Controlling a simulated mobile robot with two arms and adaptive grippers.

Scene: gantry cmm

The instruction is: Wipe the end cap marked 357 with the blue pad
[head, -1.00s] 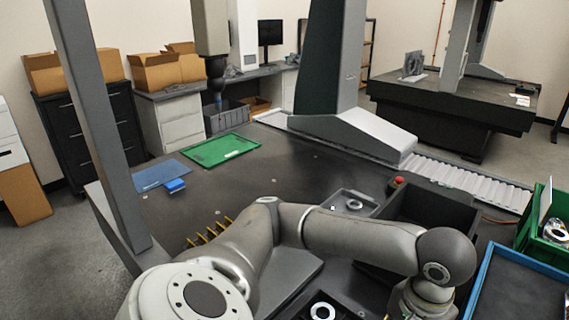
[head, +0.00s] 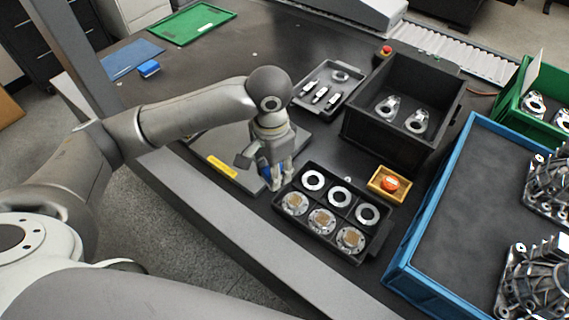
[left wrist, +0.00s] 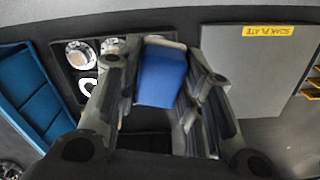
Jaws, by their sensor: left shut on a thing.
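My left gripper (head: 276,183) is shut on the blue pad (left wrist: 162,76), which sits between its fingers in the left wrist view. In the head view a bit of blue shows at the fingers, just left of a black compartment tray (head: 288,213). The tray holds a back row of silver rings and a front row of end caps with tan centres, one of them in the middle (head: 322,221). No number is legible, so I cannot tell which cap is 357. The pad looks apart from the caps. My right gripper is not in view.
A grey soak plate (left wrist: 250,80) lies beside the gripper. An orange-red button in a yellow box (head: 389,184) is right of the cap tray. A black bin (head: 390,132), a small grey tray (head: 318,75) and a blue-rimmed tray (head: 409,237) stand around. A blue block (head: 149,68) lies far left.

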